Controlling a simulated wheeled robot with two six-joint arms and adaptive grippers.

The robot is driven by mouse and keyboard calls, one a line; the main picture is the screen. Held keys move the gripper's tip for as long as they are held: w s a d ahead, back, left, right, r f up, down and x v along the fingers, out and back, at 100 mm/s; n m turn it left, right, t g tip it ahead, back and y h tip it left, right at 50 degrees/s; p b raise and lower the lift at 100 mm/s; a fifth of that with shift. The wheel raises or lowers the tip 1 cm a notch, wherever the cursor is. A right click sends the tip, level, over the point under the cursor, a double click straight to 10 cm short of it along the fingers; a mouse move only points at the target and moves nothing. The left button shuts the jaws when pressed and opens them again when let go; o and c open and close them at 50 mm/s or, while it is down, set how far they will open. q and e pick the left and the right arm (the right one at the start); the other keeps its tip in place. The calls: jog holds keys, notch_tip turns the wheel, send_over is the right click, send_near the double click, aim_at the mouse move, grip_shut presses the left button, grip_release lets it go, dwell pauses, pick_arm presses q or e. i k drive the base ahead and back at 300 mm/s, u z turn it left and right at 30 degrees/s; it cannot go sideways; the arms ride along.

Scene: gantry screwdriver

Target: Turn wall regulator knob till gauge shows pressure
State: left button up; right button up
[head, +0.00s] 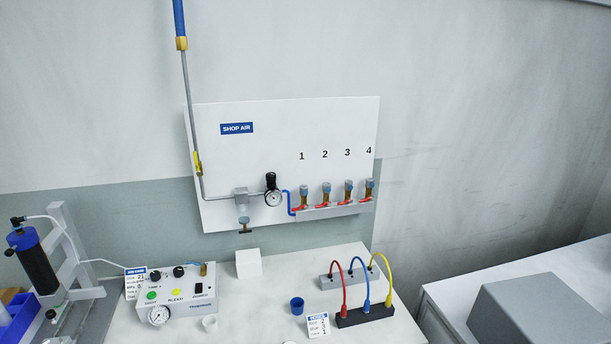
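The wall regulator has a black knob (271,180) on top and a round white gauge (273,198) just below it, mounted on the white SHOP AIR panel (290,125). The gauge's needle is too small to read. A grey pipe reaches the regulator from the left, and a blue hose (290,203) leaves it to the right. Neither of my grippers shows in the head view, and nothing touches the knob.
Several numbered valves with red handles (326,203) stand right of the regulator. Below, a table (265,313) holds a control box (176,300), a white block (248,263), a blue cup (297,306) and cabled blocks (365,316). A grey box (540,315) sits at right.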

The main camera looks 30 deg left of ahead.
aim_at(270, 177)
jog(key=i, duration=0.4)
jog(key=u, duration=0.8)
